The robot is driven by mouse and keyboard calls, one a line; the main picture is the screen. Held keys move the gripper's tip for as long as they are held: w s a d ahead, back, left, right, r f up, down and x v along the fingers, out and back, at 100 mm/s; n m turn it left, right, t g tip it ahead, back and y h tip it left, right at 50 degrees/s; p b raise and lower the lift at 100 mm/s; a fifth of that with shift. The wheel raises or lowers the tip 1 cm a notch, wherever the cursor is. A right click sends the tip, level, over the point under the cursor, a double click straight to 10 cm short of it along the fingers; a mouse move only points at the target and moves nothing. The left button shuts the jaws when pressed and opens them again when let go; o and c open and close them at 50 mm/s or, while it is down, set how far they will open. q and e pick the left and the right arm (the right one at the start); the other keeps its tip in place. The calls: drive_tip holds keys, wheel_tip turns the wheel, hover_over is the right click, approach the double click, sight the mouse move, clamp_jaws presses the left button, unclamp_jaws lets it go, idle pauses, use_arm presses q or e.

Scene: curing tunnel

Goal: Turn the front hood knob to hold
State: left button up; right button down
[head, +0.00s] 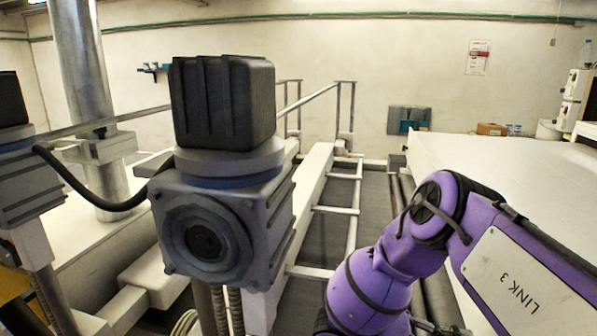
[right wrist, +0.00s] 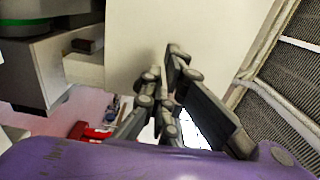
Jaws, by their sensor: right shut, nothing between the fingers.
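I cannot make out a front hood knob marked as such in either view. My right gripper (right wrist: 163,66) shows in the right wrist view, shut, with its dark grey fingers close together and nothing seen between them. It points towards a pale flat surface (right wrist: 205,35), and I cannot tell whether it touches it. In the head view my purple right arm reaches in from the right, but its gripper is out of the picture. My left gripper is in neither view.
A grey gearbox (head: 262,225) with a ribbed black motor (head: 222,100) stands close in front at left centre. A white-topped bench (head: 500,160) lies to the right. A rail frame runs behind. The right wrist view shows grating (right wrist: 285,90) and a red item (right wrist: 88,131).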

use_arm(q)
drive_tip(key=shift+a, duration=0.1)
use_arm(e)
drive_tip(key=shift+w+r, duration=0.1)
drive_tip(key=shift+r, duration=0.05)
idle(0.3)
